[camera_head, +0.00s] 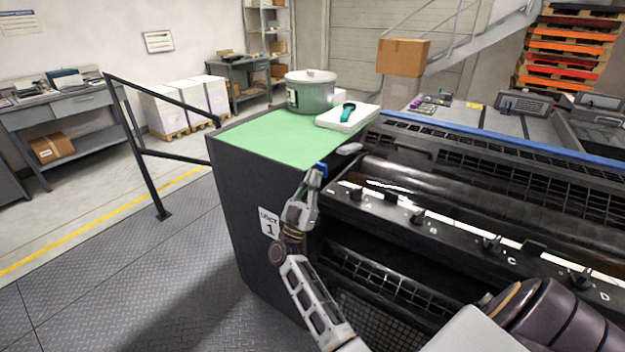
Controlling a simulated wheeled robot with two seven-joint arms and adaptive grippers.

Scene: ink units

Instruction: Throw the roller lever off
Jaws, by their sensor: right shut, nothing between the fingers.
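My right gripper (314,180) is at the left end of the black press unit (440,215), just off the corner of the green-topped cabinet. Its fingers are shut with nothing between them. A small blue part (321,168) shows at the fingertips; I cannot tell whether it is the roller lever's handle or whether the fingers touch it. A grey, rounded piece (349,148) lies just beyond, at the end of the dark roller (420,185). My left gripper is not in view.
The green cabinet top (262,140) holds a lidded pot (310,92) and a white block (348,117) with a teal-and-black tool (348,111). Several small black knobs line the lettered rail (460,237). A black handrail (150,120) stands left; the plated floor (120,265) is clear.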

